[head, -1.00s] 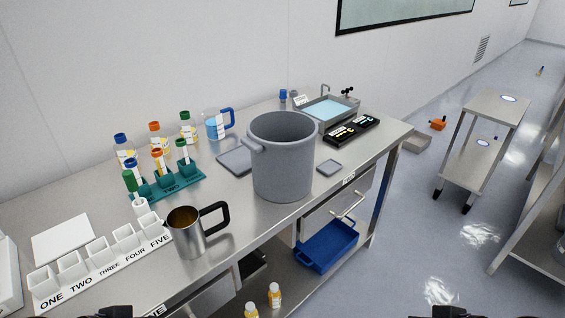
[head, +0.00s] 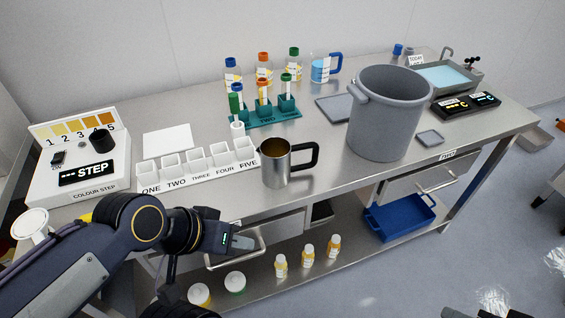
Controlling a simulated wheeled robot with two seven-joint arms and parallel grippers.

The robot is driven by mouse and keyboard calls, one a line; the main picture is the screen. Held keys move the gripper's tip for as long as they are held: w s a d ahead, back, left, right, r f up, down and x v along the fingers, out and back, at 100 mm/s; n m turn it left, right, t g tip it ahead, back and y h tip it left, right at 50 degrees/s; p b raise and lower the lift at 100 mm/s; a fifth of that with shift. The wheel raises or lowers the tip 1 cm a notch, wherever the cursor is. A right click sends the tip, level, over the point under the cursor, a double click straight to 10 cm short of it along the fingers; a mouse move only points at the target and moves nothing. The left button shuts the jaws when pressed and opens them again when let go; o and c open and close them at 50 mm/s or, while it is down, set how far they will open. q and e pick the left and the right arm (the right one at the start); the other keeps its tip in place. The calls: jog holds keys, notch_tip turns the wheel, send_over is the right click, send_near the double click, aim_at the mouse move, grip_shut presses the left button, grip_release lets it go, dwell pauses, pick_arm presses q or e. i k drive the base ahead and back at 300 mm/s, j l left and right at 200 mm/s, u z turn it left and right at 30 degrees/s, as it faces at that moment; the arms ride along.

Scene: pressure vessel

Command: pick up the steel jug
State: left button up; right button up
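The steel jug (head: 276,166) stands upright on the steel bench near its front edge, its black handle pointing right. It holds a brownish content. My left gripper (head: 243,242) is in front of the bench, below and left of the jug and apart from it. Its fingers point right and are seen from the side, so I cannot tell whether they are open. Nothing shows held in it. My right gripper is not clearly in view; only a dark part shows at the bottom right edge.
A row of white numbered cups (head: 198,163) lies just left of the jug. A teal rack (head: 264,116) with tubes stands behind it. A large grey pot (head: 383,125) stands to the right. A drawer handle (head: 236,254) and the bench edge are close to my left gripper.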

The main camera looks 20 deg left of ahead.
aim_at(274, 153)
jog(key=i+l+u, duration=0.25)
jog(key=l, duration=0.25)
jog(key=i+l+u, duration=0.25)
jog(key=l, duration=0.3)
jog(key=l+u, duration=0.25)
jog(key=l, duration=0.25)
jog(key=l+u, duration=0.25)
jog(key=l, duration=0.35)
jog(key=i, duration=0.05)
